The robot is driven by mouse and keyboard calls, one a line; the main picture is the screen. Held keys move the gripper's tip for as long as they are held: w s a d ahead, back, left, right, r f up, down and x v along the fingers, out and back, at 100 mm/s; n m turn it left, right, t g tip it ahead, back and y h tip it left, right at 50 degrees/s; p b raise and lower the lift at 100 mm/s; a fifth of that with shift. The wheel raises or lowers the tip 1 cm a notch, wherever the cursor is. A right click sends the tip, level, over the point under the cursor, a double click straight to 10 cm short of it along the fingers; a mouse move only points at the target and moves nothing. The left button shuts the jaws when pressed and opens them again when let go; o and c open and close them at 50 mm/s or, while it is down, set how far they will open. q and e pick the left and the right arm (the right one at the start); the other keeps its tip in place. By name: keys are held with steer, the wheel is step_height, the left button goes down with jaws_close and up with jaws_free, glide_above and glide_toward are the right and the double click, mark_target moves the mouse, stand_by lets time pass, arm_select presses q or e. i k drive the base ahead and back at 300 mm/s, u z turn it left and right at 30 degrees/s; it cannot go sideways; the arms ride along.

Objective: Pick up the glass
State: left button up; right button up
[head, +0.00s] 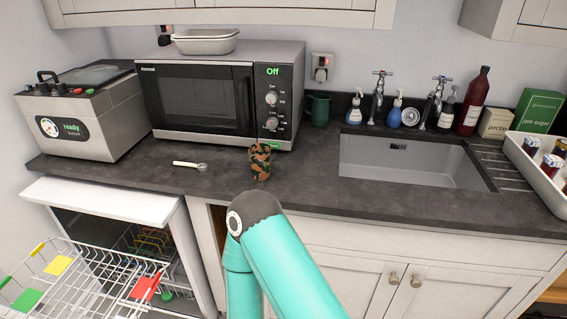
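No clear glass stands out in the head view. A small cup with a brown, green and black camouflage pattern (260,162) stands upright on the dark worktop, in front of the microwave's right end. A dark green mug (317,109) stands farther back, to the right of the microwave. One of my arms, teal with a dark grey joint, rises from the bottom middle. The joint appears just below the camouflage cup in the picture. I cannot tell which arm it is. No fingers of either gripper show.
A microwave (200,95) and a grey appliance marked ready (110,135) stand at the left. A small utensil (188,165) lies on the worktop (330,195). The sink (405,165) is right. An open dishwasher with a pulled-out wire rack (75,285) is below left.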

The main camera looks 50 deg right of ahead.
mark_target(260, 162)
steer(key=u, duration=1.4)
steer(key=i, duration=0.1)
steer(key=z, duration=2.8)
steer(key=k, duration=0.8)
steer(key=z, duration=0.2)
steer(key=i, duration=0.8)
steer(key=u, duration=0.1)
